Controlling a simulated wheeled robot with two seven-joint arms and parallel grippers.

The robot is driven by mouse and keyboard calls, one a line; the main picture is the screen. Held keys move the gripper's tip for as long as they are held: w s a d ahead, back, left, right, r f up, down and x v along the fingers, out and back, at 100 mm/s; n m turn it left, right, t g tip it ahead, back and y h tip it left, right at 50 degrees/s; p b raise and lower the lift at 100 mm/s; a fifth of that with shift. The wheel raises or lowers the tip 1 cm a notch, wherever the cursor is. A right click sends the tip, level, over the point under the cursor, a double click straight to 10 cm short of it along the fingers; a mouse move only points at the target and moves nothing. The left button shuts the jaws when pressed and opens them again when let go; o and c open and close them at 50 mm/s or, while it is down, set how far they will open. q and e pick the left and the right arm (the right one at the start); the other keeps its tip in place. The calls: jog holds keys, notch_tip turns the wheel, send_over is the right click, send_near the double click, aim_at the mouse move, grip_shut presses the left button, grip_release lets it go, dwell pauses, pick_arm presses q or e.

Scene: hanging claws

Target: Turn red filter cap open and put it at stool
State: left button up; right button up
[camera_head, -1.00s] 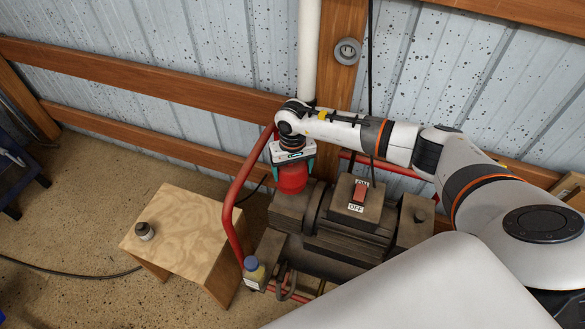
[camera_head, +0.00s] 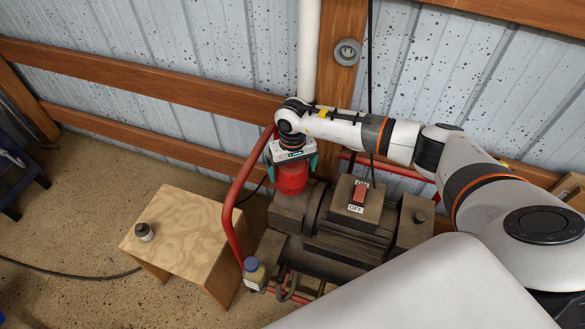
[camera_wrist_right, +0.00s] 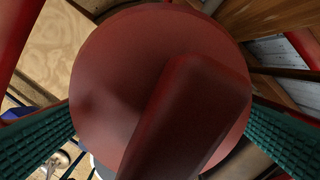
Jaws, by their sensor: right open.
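The red filter cap (camera_head: 293,180) sits on top of the machine's left end. In the right wrist view the cap (camera_wrist_right: 130,70) fills most of the picture, with a raised bar across it. My right gripper (camera_head: 292,166) points down over the cap. Its green-padded fingers (camera_wrist_right: 162,115) are open, one on each side of the cap; I cannot tell whether they touch it. The stool (camera_head: 195,228) is a plywood block left of the machine. My left gripper is not in view.
A red tube frame (camera_head: 233,205) rises between stool and machine. A blue-capped bottle (camera_head: 253,272) stands at the machine's front left. A switch box (camera_head: 358,195) is right of the cap.

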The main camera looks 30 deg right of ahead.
jog(key=shift+r+p, duration=1.45)
jog(key=shift+r, duration=1.25)
